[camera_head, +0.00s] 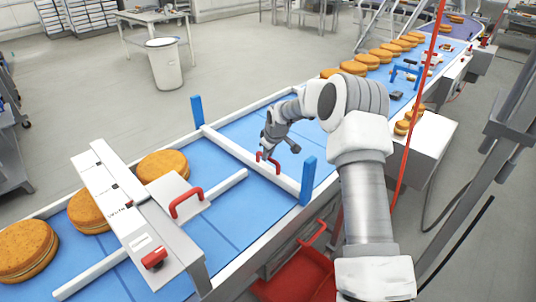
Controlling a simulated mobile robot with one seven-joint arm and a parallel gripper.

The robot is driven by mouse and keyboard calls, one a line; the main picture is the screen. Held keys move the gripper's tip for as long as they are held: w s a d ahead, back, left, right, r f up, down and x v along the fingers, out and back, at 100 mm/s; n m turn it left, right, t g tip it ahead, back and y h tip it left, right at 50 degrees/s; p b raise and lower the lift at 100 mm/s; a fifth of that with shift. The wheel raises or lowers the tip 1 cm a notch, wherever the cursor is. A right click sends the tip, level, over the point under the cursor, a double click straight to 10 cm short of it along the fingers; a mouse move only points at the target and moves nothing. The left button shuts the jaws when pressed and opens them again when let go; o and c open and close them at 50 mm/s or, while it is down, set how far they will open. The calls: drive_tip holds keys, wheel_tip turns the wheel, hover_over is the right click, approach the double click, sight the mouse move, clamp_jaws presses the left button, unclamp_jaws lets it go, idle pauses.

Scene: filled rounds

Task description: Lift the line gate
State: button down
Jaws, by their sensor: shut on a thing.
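The line gate (236,151) is a white bar that spans the blue conveyor between two upright blue posts (197,112), (308,181). It has a small red handle (275,166) near its middle. My gripper (268,155) reaches down to this handle and is shut on it. The fingers partly hide the handle. I cannot tell from this view how high the bar stands above the belt.
A white housing (138,225) with a red-handled hatch (187,203) bridges the belt at left. Filled rounds (163,165) lie by it; several more (352,68) line the far belt. A red bin (297,277) stands below. A red hose (409,120) hangs at right.

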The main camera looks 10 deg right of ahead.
wheel_tip(320, 180, up, 11)
drive_tip(key=p, duration=0.2)
drive_tip(key=shift+r, duration=0.15)
drive_tip(key=shift+w, duration=0.1)
drive_tip(key=c, duration=0.8)
unclamp_jaws()
drive_tip(key=b+v, duration=0.1)
drive_tip(key=v, duration=1.6)
drive_tip(key=shift+r+b, duration=0.2)
drive_tip(key=shift+b, duration=0.15)
